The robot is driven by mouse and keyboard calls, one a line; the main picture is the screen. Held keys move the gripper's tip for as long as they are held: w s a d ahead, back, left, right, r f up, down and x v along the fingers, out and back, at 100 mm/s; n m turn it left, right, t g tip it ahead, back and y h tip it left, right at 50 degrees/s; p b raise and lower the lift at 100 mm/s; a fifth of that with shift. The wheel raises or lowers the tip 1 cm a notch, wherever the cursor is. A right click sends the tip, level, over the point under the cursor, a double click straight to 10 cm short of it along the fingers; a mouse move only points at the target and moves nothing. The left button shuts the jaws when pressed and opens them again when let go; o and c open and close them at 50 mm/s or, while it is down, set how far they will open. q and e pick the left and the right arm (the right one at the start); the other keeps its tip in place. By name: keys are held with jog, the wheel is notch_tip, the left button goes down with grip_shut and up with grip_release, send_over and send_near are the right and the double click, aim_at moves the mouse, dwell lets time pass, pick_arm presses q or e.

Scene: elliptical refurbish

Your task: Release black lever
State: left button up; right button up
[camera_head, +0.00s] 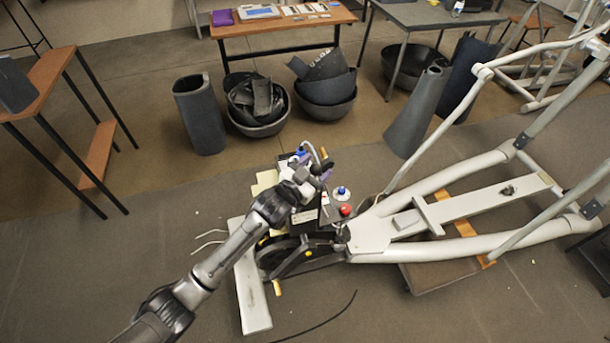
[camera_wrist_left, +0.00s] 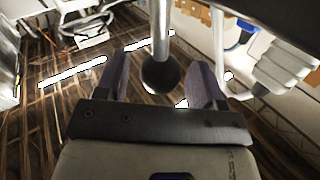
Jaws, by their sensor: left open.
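The black lever shows in the left wrist view as a round black knob (camera_wrist_left: 160,74) on a silver rod. My left gripper (camera_wrist_left: 161,84) is open, with its purple-grey fingers on either side of the knob and visible gaps between. In the head view my left gripper (camera_head: 322,170) is over the drive end of the white elliptical machine (camera_head: 370,235). A curved silver rod (camera_head: 314,150) rises beside it; the black knob is not clearly seen there. My right gripper is not in view.
A red knob (camera_head: 345,210) and a blue-and-white round part (camera_head: 341,193) sit just right of the gripper. The elliptical's long handle bar (camera_head: 440,130) slants up to the right. Dark bins (camera_head: 198,115) and a wooden table (camera_head: 285,22) stand behind. Floor at front left is mostly clear.

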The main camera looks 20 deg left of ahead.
pick_arm(q)
jog(key=p+v, duration=0.1)
jog(key=v, duration=1.2)
jog(key=shift+s+p, duration=0.3)
jog(key=shift+p, duration=0.05)
jog(key=shift+a, duration=0.1)
